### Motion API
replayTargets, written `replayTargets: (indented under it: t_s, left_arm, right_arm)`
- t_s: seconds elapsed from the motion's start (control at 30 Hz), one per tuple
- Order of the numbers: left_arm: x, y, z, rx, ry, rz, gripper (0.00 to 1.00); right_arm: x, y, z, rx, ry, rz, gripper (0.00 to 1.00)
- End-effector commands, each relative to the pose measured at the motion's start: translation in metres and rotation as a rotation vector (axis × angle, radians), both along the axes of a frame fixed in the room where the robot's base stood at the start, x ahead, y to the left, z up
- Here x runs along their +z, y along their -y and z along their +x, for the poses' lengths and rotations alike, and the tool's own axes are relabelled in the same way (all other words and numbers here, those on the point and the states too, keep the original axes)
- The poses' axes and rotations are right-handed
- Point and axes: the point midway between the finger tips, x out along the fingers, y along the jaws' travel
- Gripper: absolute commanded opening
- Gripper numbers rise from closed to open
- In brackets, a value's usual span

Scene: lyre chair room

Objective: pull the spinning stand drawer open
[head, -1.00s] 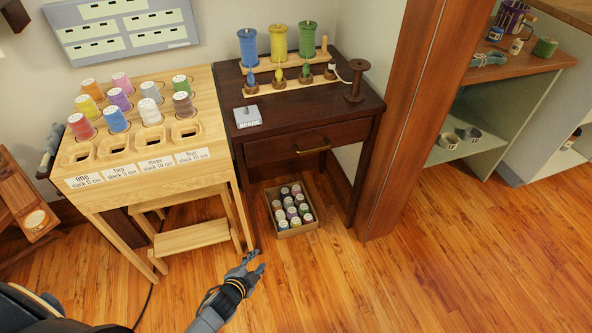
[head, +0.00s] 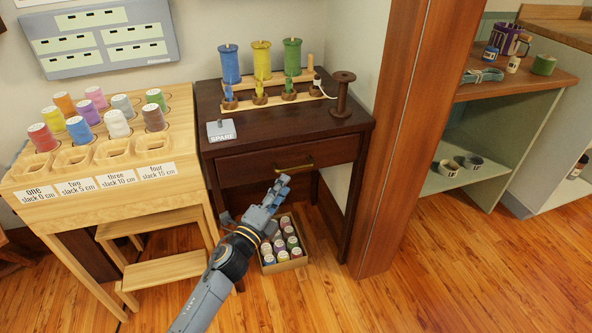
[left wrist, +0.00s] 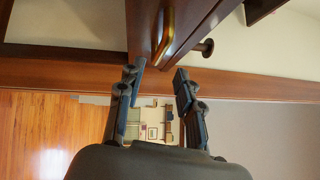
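The spinning stand (head: 340,188) is a dark wooden table against the wall. Its drawer (head: 245,172) looks closed, flush under the top. The drawer's brass bar handle (head: 295,164) is clear in the head view, and the handle also shows in the left wrist view (left wrist: 166,38), beyond the fingertips. My left gripper (head: 262,203) is in front of the stand, just below the handle in the picture. In the left wrist view the fingers of my left gripper (left wrist: 156,72) are spread with nothing between them, apart from the handle. My right gripper is not in view.
Colored candles or spools, a wooden spool (head: 343,95) and a SPARE sign (head: 221,131) stand on top. A box of thread spools (head: 286,263) is on the floor below, partly behind my gripper. A light wood thread table (head: 25,205) stands left; a reddish post (head: 398,150) stands right.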

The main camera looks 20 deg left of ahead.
Motion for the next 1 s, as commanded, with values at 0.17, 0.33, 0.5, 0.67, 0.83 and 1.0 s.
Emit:
replayTargets:
  t_s: [0.17, 0.33, 0.5, 0.67, 0.83, 1.0]
  left_arm:
    - [0.005, 0.007, 0.039, 0.002, 0.001, 0.000, 0.36]
    - [0.007, 0.013, 0.064, 0.001, 0.000, -0.001, 0.36]
    - [0.009, 0.015, 0.077, 0.001, -0.001, -0.001, 0.36]
    - [0.010, 0.016, 0.079, 0.001, -0.002, -0.002, 0.36]
    - [0.010, 0.016, 0.079, 0.001, -0.002, -0.002, 0.34]
    - [0.010, 0.016, 0.079, 0.001, -0.001, -0.002, 0.00]
  right_arm:
    - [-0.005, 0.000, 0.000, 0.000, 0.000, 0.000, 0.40]
    - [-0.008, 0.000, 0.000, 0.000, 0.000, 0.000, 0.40]
    - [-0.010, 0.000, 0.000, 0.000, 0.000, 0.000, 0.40]
    - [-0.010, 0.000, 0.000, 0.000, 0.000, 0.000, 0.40]
    - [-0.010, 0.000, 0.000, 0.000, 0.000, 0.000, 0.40]
    - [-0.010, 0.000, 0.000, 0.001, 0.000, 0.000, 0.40]
